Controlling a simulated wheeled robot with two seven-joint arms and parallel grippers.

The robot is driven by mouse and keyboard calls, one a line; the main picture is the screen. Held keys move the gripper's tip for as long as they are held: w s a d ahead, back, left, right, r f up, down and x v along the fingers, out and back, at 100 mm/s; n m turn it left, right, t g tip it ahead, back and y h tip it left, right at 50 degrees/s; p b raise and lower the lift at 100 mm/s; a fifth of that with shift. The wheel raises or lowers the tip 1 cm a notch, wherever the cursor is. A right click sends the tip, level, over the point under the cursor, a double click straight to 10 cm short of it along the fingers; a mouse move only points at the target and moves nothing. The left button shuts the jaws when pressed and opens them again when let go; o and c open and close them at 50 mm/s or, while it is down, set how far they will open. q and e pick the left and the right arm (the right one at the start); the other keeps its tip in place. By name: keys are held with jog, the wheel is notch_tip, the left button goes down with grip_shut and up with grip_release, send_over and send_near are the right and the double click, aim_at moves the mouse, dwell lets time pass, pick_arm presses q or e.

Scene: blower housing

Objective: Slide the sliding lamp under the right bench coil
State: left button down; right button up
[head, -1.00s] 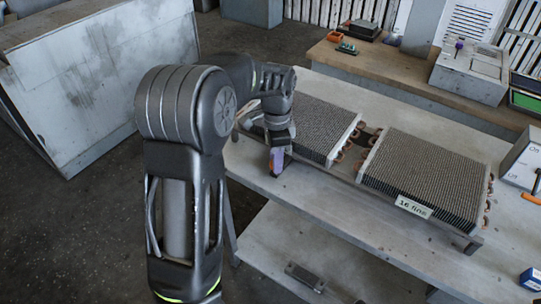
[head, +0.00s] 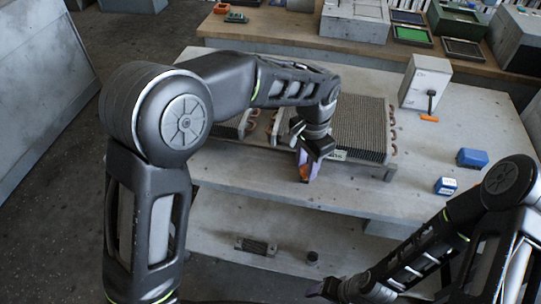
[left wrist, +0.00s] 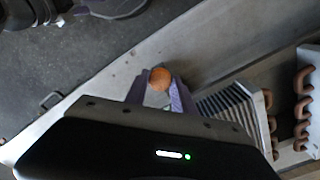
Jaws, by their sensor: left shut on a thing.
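The right bench coil (head: 362,125), a ribbed fin block with copper bends, stands on the bench. My left gripper (head: 305,170) is at its front left corner, over the bench's front part, fingers pointing down. In the left wrist view, my purple left fingers (left wrist: 159,92) are shut on a small round orange-brown piece (left wrist: 160,79). It seems to be part of the sliding lamp; the rest of the lamp cannot be made out. My right gripper (head: 322,289) is low at the bottom of the head view, in front of the bench; its jaws are too small to read.
The left coil (head: 233,126) stands beside the right one, partly behind my left arm. A grey box (head: 424,82), a screwdriver-like tool (head: 430,105) and blue boxes (head: 472,158) are at the right. The lower shelf (head: 215,215) holds a dark ribbed part (head: 256,246).

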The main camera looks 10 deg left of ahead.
pick_arm(q)
jog(key=d, duration=0.5)
jog(key=shift+d, duration=0.2)
jog(key=c, duration=1.3)
grip_release()
jog(key=shift+d, duration=0.15)
jog(key=shift+c, duration=0.2)
jog(key=shift+w+r, duration=0.1)
jog(key=shift+r, duration=0.05)
jog(key=shift+r, duration=0.25)
notch_tip(320, 180, up, 7)
jog(key=shift+b, duration=0.45)
